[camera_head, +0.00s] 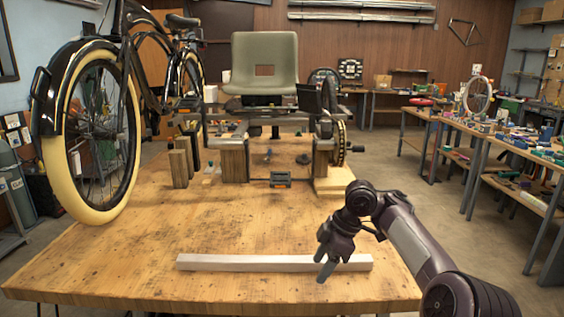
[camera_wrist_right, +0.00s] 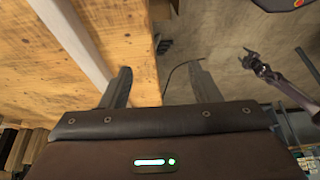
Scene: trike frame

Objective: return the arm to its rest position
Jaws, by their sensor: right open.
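My right arm comes in from the lower right in the head view. Its gripper (camera_head: 322,266) is over the right part of a pale metal bar (camera_head: 240,263) near the table's front edge. In the right wrist view, the two fingers (camera_wrist_right: 160,85) are spread with nothing between them. The bar (camera_wrist_right: 75,45) runs beside the left finger there, outside the jaws. A dark arm with a gripper (camera_wrist_right: 250,60), which looks like my left one, hangs over the floor at the right of that view. Its jaws are too small to read. The head view does not show it.
The wooden table (camera_head: 130,260) is clear around the bar. Behind stand a grey seat (camera_head: 265,63) on a trike frame, wooden blocks (camera_head: 180,165) and a wheel with a cream tyre (camera_head: 90,130) at left. A cluttered bench (camera_head: 500,140) is at right, across open floor.

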